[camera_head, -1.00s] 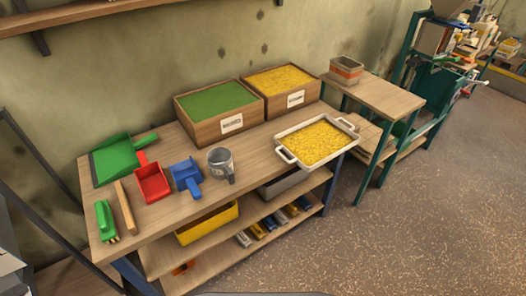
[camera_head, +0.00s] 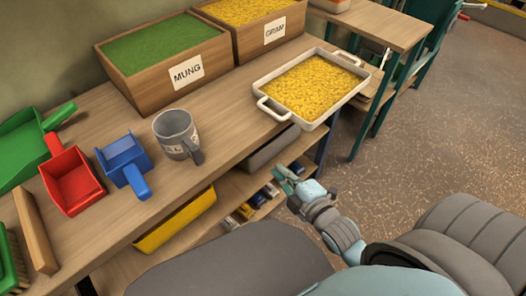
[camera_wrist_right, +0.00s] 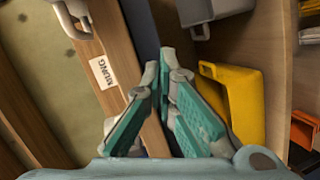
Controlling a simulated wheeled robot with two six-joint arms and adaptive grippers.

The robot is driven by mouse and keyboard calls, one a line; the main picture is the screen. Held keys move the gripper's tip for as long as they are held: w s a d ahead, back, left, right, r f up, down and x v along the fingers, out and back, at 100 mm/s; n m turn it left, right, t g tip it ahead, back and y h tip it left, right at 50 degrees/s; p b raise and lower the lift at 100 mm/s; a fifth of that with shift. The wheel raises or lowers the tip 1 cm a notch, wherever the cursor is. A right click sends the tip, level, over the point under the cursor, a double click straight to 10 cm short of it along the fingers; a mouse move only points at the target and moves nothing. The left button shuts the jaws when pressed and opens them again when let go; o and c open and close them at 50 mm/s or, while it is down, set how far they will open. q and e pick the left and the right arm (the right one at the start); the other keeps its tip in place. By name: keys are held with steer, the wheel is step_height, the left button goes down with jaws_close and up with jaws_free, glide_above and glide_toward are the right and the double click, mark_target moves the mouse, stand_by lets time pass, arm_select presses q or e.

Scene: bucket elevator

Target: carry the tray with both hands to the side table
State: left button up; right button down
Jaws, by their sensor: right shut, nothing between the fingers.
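The white tray (camera_head: 338,103), filled with yellow grain, sits on the workbench (camera_head: 232,108) at its right end. One handle faces the near left and the other the far right. My right gripper (camera_head: 278,170) is in front of the bench, below and apart from the tray's near handle. It is shut and empty; its green-padded fingers meet at the tips in the right wrist view (camera_wrist_right: 161,55). The side table (camera_head: 380,22) with green legs stands beyond the tray at the upper right. My left gripper is not in view.
The MUNG box (camera_head: 187,72) and GRAM box (camera_head: 274,32) stand behind the tray. A grey mug (camera_head: 175,133), a blue scoop (camera_head: 124,162) and a red scoop (camera_head: 70,182) lie to its left. A yellow bin (camera_head: 175,222) is on the shelf below. The floor at right is clear.

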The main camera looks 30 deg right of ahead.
mark_target(254, 137)
step_height(254, 137, up, 8)
steer(key=a+n+t+y+b, duration=0.1)
steer(key=a+n+t+b, duration=0.1)
steer(key=n+t, duration=0.15)
steer(key=shift+g, duration=0.35)
steer(key=w, duration=0.3)
steer(key=w+b, duration=0.1)
steer(key=w, duration=0.2)
steer(key=w+a, duration=0.1)
steer(key=w, duration=0.3)
steer(key=shift+b, duration=0.3)
steer(key=d, duration=0.1)
steer(key=w+d, duration=0.1)
steer(key=d, duration=0.1)
steer(key=shift+d, duration=0.1)
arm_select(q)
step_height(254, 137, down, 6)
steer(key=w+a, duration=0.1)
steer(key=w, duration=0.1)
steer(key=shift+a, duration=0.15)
arm_select(e)
steer(key=shift+d, duration=0.1)
steer(key=shift+w+d+r+p, duration=0.15)
steer(key=shift+w+d+p, duration=0.15)
steer(key=shift+d, duration=0.5)
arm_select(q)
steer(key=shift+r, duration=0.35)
